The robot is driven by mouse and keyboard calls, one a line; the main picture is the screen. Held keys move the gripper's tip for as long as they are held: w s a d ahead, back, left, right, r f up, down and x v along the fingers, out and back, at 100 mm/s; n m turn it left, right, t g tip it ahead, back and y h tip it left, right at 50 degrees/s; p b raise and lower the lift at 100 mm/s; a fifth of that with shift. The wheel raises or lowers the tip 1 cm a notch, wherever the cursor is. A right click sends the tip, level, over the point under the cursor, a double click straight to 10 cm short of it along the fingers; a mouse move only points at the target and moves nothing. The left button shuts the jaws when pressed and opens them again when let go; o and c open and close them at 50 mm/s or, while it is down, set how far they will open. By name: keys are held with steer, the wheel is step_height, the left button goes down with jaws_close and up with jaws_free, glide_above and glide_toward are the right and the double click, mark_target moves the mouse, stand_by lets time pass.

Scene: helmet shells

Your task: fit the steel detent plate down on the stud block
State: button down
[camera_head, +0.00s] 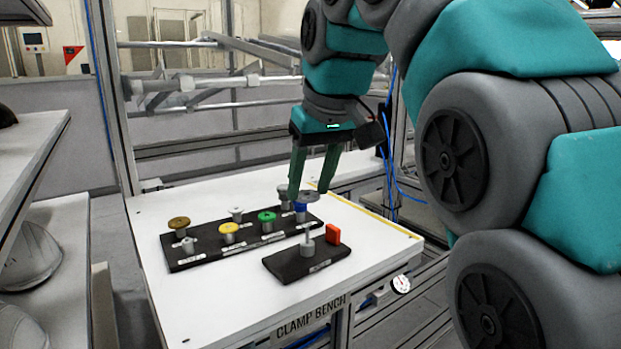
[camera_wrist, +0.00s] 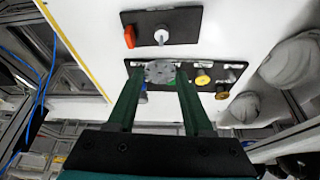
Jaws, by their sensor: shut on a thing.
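The steel detent plate (camera_wrist: 160,71) is a grey round disc held between the fingertips of my gripper (camera_wrist: 158,76). In the head view my gripper (camera_head: 308,192) is over the right end of the long black board, with the plate (camera_head: 309,197) at its fingertips. The plate appears above the blue piece, though the exact gap is hard to tell. The stud block (camera_head: 287,264) is a short black slab near the front of the bench, with an upright grey stud (camera_head: 307,242) and an orange block (camera_head: 333,233). In the wrist view the stud block (camera_wrist: 186,22) lies beyond the plate.
The long black board (camera_head: 194,260) carries yellow (camera_head: 229,228), green (camera_head: 267,216), brown (camera_head: 179,222) and blue (camera_head: 301,207) pieces on stands. It lies behind the stud block. The white bench top (camera_head: 220,300) is clear at the front left. Pale helmet shells (camera_head: 30,262) sit on shelves at left.

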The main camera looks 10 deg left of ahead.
mark_target(308, 237)
steer(key=shift+f+b, duration=1.1)
steer(key=shift+f, duration=0.9)
steer(key=shift+f+b, duration=1)
steer(key=shift+f, duration=0.95)
stand_by(0.5)
steer(key=shift+c, duration=1.1)
jaws_free()
steer(key=p+v, duration=0.2)
steer(key=v, duration=0.5)
steer(key=shift+r, duration=0.3)
steer(key=shift+s+d, duration=0.1)
steer(key=shift+d, duration=0.05)
